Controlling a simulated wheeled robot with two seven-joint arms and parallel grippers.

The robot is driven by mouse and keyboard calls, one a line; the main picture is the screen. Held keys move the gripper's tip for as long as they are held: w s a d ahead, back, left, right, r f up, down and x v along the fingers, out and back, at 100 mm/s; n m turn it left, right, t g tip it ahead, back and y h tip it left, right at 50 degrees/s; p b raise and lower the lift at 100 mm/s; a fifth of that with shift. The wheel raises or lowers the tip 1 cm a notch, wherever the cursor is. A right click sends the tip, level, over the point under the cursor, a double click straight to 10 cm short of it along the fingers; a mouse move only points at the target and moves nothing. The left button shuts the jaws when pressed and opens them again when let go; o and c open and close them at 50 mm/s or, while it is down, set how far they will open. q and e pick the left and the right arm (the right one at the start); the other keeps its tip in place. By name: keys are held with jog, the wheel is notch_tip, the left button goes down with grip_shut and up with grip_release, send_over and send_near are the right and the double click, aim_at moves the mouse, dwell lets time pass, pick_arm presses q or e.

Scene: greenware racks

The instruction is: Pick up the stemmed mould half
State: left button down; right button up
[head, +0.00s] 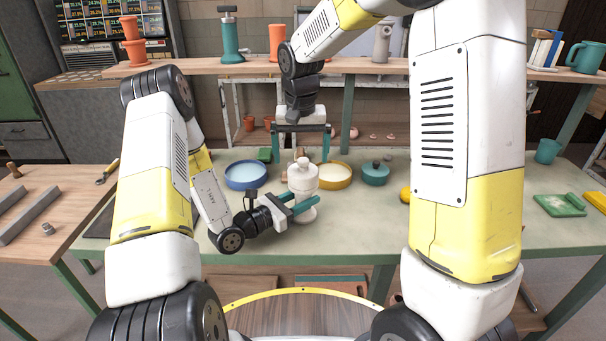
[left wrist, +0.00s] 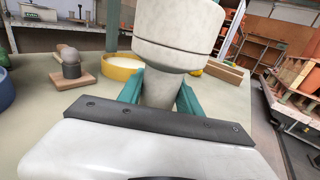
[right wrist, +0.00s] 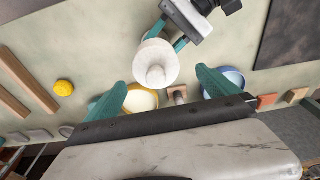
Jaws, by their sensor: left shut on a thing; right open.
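The white mould (head: 303,180) is a round drum with a short stem on top and a narrower neck below. It stands upright in my left gripper (head: 300,206), whose teal fingers are shut on the neck. The left wrist view shows the drum (left wrist: 180,28) above those fingers. My right gripper (head: 300,145) is open above the mould, fingers pointing down on either side. In the right wrist view the stem (right wrist: 156,75) shows from above, just beyond the open fingertips, apart from them.
A blue bowl (head: 232,186) and a yellow bowl (head: 342,187) of pale liquid stand behind the mould. Wooden bars (right wrist: 25,80) lie farther off. The bench (head: 350,225) in front is clear.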

aim_at(303, 169)
pick_arm(q)
jog(key=shift+f, duration=0.25)
pick_arm(e)
jog(key=shift+w+d+f, duration=0.15)
jog(key=shift+w+f, duration=0.05)
jog(key=shift+f, duration=1.15)
jog(key=shift+w+d+f, duration=0.15)
jog(key=shift+f, duration=1.15)
jog(key=c, duration=1.5)
pick_arm(q)
jog(key=shift+s, duration=0.1)
pick_arm(e)
notch_tip(303, 169, up, 10)
jog(key=shift+r, duration=0.1)
jog(key=shift+c, duration=0.2)
pick_arm(q)
jog(key=shift+r, duration=0.35)
pick_arm(e)
jog(key=shift+w+a, duration=0.1)
jog(key=shift+a, duration=0.1)
pick_arm(q)
jog(key=shift+r, duration=0.1)
pick_arm(e)
jog(key=w+a+r, duration=0.2)
jog(key=a+r, duration=0.1)
jog(key=a, duration=0.3)
jog(key=shift+w+r, duration=0.35)
jog(key=shift+r, duration=0.05)
